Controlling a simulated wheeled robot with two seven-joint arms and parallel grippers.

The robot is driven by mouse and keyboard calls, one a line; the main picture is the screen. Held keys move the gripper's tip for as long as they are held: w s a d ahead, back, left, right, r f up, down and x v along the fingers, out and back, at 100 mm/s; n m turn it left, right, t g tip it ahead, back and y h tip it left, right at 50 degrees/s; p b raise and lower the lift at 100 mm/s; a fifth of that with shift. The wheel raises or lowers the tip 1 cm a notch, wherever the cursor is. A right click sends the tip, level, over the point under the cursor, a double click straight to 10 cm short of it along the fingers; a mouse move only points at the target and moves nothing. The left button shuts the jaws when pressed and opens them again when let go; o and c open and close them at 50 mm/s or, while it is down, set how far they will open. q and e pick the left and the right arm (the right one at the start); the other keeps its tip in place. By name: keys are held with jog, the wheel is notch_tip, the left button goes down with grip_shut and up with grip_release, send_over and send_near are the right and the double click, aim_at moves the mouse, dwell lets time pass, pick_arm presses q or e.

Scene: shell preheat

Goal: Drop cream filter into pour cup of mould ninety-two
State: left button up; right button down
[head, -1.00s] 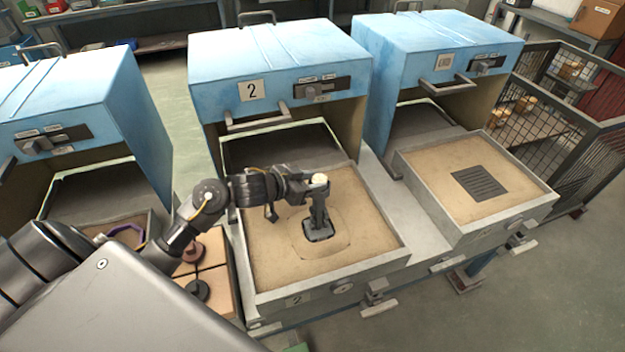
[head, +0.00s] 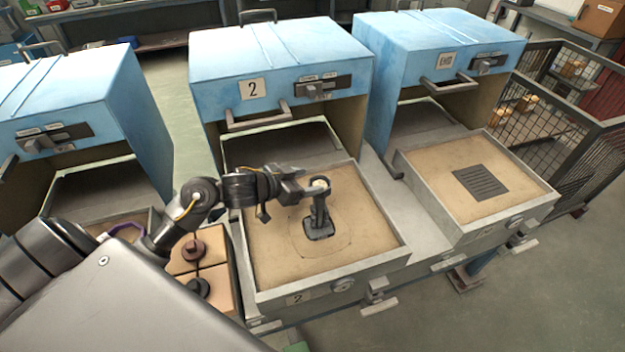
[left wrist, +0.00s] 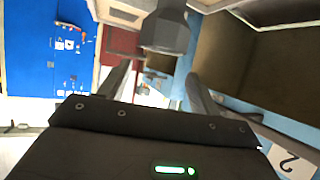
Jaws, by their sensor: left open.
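A dark grey mould (head: 319,214) stands upright in the sand of the middle tray, its cup (head: 320,184) at the top. A small cream piece shows in the mouth of this cup, apparently the filter. No number is readable on the mould. My left gripper (head: 304,190) is open at the left of the cup, at about its height; its fingertips are small and partly merge with the cup. In the left wrist view the two fingers (left wrist: 160,85) are spread with nothing held, and a grey faceted part (left wrist: 165,32) lies beyond them. My right gripper is out of view.
The sand tray (head: 390,262) sits before blue furnace 2 (head: 280,62). Another sand tray (head: 528,205) with a dark grille (head: 480,182) is at right. Tan blocks (head: 215,262) with brown and black knobs lie at left, near a purple ring (head: 128,231). Sand around the mould is clear.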

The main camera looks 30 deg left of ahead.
pick_arm(q)
jog(key=v, duration=0.8)
jog(key=shift+s, duration=0.15)
dwell(0.5)
